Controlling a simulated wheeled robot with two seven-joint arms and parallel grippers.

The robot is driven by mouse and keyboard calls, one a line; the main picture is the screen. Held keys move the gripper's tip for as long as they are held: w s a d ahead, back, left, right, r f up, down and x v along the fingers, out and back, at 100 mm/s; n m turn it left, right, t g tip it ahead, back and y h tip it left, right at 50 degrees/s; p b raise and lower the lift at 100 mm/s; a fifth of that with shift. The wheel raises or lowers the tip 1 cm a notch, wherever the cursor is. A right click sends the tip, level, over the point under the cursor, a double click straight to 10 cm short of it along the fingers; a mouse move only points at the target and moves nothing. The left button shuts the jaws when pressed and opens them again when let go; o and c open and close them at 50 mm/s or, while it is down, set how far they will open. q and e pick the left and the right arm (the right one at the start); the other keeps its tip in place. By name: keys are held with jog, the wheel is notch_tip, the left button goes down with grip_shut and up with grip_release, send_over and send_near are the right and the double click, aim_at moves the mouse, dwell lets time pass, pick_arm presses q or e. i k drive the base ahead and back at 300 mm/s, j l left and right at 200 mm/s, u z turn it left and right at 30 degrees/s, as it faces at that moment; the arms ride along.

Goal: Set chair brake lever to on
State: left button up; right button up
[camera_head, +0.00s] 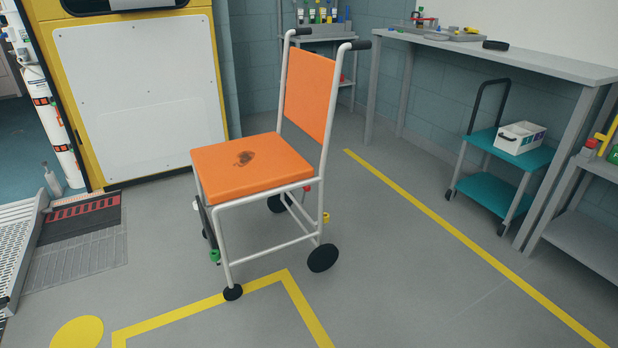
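An orange wheeled chair (255,175) with a white tube frame stands upright in the middle of the view. Its orange backrest (309,92) is at the right, with two dark push handles on top. A dark stain (245,158) marks the seat. A small green part (214,256) sits low on the front left of the frame. A small yellow part (326,217) is on the rear right leg above the black wheel (323,258). A small red part (307,189) shows under the seat. I cannot tell which is the brake lever or its setting. Neither gripper is in view.
A yellow-framed white panel (140,85) stands behind the chair at left. A metal ramp (16,240) lies at the left edge. A grey bench (520,58) and a teal cart (515,150) are at right. The floor in front is clear, with yellow lines (470,243).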

aim_at(307, 188)
jog(key=i+l+u, duration=0.1)
jog(key=i+l, duration=0.75)
jog(key=i+l+u, duration=0.15)
jog(key=i+l, duration=0.25)
jog(key=l, duration=0.15)
jog(key=i+l+u, duration=0.1)
jog(key=i+l, duration=0.65)
jog(key=l, duration=0.3)
jog(key=u, duration=0.05)
